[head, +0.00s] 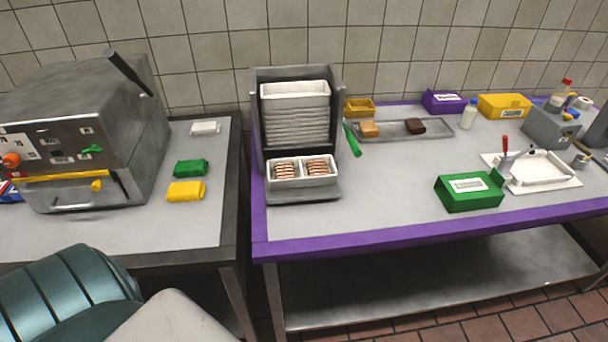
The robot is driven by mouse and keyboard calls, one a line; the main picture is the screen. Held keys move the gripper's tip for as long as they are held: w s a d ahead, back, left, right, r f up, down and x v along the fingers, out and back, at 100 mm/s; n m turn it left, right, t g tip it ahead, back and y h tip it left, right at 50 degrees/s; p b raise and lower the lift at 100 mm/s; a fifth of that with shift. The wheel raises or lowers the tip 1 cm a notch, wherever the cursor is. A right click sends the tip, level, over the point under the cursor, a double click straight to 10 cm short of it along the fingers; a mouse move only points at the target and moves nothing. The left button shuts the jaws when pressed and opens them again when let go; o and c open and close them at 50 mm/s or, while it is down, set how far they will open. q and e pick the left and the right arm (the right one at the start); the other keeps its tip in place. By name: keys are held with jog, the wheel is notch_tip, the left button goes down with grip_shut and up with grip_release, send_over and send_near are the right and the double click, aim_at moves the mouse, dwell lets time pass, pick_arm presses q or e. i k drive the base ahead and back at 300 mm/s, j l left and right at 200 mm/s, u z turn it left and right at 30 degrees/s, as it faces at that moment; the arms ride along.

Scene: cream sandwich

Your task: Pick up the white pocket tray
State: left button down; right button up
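A white tray with two pockets (302,182) sits on the front ledge of a grey dispenser. Each pocket holds several reddish-brown and white striped pieces. Behind and above it, a stack of white trays (295,120) stands inside the dispenser. Another white tray (541,186), shallow and without visible dividers, lies on a white board at the right of the purple-edged table. Neither gripper shows; only parts of my own arm or body fill the lower left, well in front of the tables.
The grey dispenser (335,90) has tall side walls, with a green handle (352,140) at its right. A green box (470,193) stands near the front edge. A grey machine (90,125) occupies the left table. The purple-edged table (385,205) is clear between dispenser and green box.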

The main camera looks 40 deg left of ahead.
aim_at(302, 180)
jog(key=i+l, duration=0.15)
jog(key=i+l+u, duration=0.35)
jog(key=i, duration=0.2)
jog(key=i+l+u, duration=0.35)
jog(key=l, duration=0.25)
jog(key=i, duration=0.1)
